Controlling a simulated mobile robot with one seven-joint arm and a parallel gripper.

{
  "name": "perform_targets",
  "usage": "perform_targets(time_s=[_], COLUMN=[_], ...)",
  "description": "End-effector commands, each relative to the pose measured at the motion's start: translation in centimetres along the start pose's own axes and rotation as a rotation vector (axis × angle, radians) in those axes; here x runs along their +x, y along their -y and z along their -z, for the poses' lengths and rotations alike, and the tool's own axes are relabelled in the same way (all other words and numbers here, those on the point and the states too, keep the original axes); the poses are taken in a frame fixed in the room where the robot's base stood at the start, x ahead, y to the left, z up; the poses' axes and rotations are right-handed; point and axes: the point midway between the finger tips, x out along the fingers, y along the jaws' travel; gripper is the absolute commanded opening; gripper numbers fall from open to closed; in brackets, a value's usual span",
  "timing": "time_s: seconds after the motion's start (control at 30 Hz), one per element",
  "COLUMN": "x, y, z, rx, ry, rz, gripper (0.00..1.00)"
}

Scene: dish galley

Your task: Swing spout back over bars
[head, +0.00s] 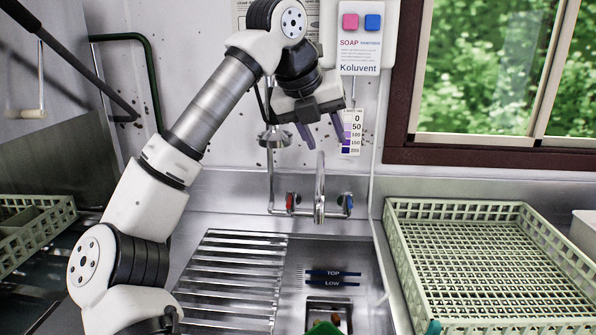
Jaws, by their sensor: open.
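The metal spout (319,187) rises from the wall tap between a red handle and a blue handle and points toward me. Its tip hangs at the back of the sink, right of the bars rather than over them. The steel bars (232,282) lie across the left part of the sink. My gripper (323,144) is open and empty, with its fingers pointing down above the spout. In the picture the fingertips are a little above the spout's top; the gap in depth is hard to tell.
A pale green rack (393,262) stands on the right counter, and another rack (60,213) is at the left. A round metal fitting (275,139) hangs left of my gripper. A soap dispenser (361,55) is on the wall. A green item (324,328) shows at the sink's front.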

Motion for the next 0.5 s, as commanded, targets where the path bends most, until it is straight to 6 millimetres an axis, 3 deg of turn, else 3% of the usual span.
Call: perform_targets(time_s=[0.1, 0.27, 0.5], x=[-0.5, 0.2, 4.4], y=[-2.1, -2.9, -3.3], z=[-0.4, -0.5, -0.4], rx=[-0.063, -0.082, -0.078], ry=[-0.015, -0.023, -0.025], rz=[-0.125, -0.159, -0.152], gripper=[0.41, 0.41, 0.41])
